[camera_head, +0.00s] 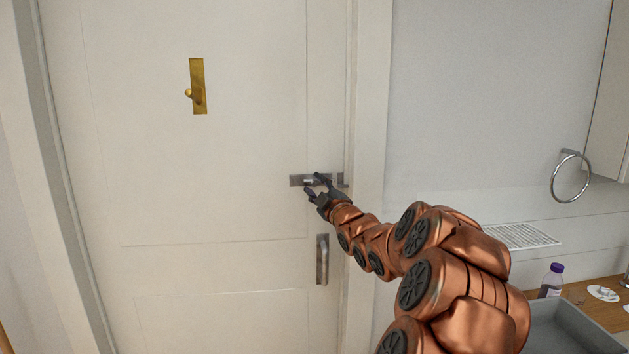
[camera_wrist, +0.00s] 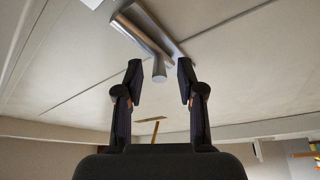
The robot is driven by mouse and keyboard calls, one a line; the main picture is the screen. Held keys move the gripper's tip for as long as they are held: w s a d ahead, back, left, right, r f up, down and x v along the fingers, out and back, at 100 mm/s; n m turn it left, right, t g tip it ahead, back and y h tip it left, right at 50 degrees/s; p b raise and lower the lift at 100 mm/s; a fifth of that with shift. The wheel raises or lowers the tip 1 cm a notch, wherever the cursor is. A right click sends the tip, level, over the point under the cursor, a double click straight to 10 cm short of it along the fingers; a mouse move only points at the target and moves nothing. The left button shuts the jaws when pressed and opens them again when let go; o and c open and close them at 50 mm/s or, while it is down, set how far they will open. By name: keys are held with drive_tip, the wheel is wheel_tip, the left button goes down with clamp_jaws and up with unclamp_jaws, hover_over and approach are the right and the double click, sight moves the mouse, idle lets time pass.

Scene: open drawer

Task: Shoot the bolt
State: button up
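The bolt (camera_head: 297,181) is a grey metal slide bolt on the white door (camera_head: 220,180), near the door's right edge. In the wrist view its bar (camera_wrist: 132,31) runs at a slant, and a short round knob (camera_wrist: 159,70) sticks out from it. My gripper (camera_head: 314,183) is at the bolt and partly covers it in the head view. In the wrist view its two dark fingers are spread apart, with the knob showing between their tips. I cannot tell if a finger touches the knob. A small keeper (camera_head: 340,180) sits right of the bolt, partly hidden.
A grey door handle (camera_head: 322,260) is below the bolt, close to my arm. A brass plate with a knob (camera_head: 198,86) is higher on the door. At right are a towel ring (camera_head: 571,198), a purple-capped bottle (camera_head: 551,282), a wooden counter (camera_head: 603,314) and a grey basin (camera_head: 570,333).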

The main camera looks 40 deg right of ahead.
drive_tip(key=shift+w+d+r, duration=0.2)
drive_tip(key=shift+w+d, duration=0.05)
drive_tip(key=shift+w, duration=0.35)
clamp_jaws()
idle(0.4)
